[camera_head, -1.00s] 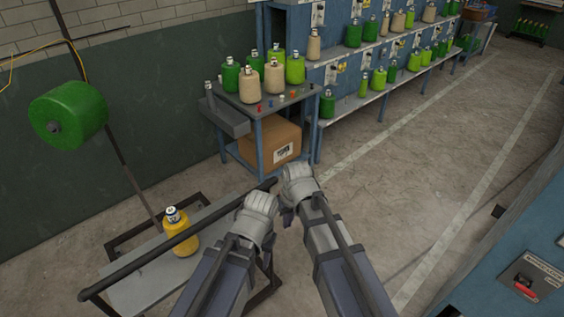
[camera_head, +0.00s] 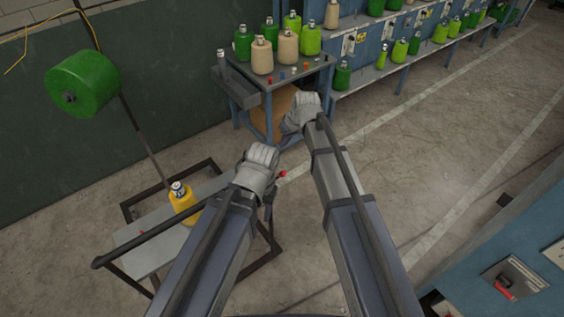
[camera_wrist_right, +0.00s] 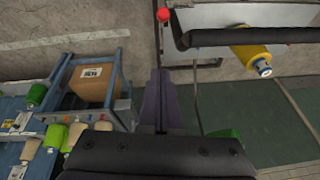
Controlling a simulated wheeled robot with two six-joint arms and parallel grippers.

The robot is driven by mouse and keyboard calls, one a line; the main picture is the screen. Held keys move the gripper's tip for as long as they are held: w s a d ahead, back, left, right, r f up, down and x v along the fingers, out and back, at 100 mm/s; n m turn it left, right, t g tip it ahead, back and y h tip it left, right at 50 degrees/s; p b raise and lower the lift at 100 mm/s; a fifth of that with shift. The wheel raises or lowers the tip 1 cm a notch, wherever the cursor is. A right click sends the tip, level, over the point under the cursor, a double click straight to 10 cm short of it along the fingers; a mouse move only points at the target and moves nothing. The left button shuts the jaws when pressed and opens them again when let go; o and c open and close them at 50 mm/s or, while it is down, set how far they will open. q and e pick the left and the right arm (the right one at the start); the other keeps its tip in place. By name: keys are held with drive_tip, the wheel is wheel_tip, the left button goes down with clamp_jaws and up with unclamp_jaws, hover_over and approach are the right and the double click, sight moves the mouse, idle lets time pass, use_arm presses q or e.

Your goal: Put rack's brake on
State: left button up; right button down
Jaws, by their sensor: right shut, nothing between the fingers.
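The rack is a low cart with a dark frame, a grey shelf (camera_head: 150,250) and a black push bar (camera_head: 140,245). A red knob (camera_head: 283,174) shows just right of my left gripper; I take it for the brake lever's end. In the right wrist view the red knob (camera_wrist_right: 163,15) is beyond my fingertips, near the bar's end. My right gripper (camera_head: 300,115) is shut and empty, farther out than the knob and apart from it. Its closed fingers show in the wrist view (camera_wrist_right: 159,85).
A yellow cone (camera_head: 183,202) stands on the rack's shelf. A green roll (camera_head: 84,83) hangs at the left. A blue table (camera_head: 300,72) with several cones stands ahead, a cardboard box (camera_wrist_right: 93,84) beneath.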

drive_tip(key=shift+f, duration=0.1)
drive_tip(key=b, duration=1.1)
hover_over(278, 177)
drive_tip(key=d, duration=0.1)
wheel_tip(278, 177, down, 11)
drive_tip(key=shift+s+d+f+b, duration=0.1)
drive_tip(key=shift+d+f+b, duration=0.1)
drive_tip(key=shift+d+b, duration=0.1)
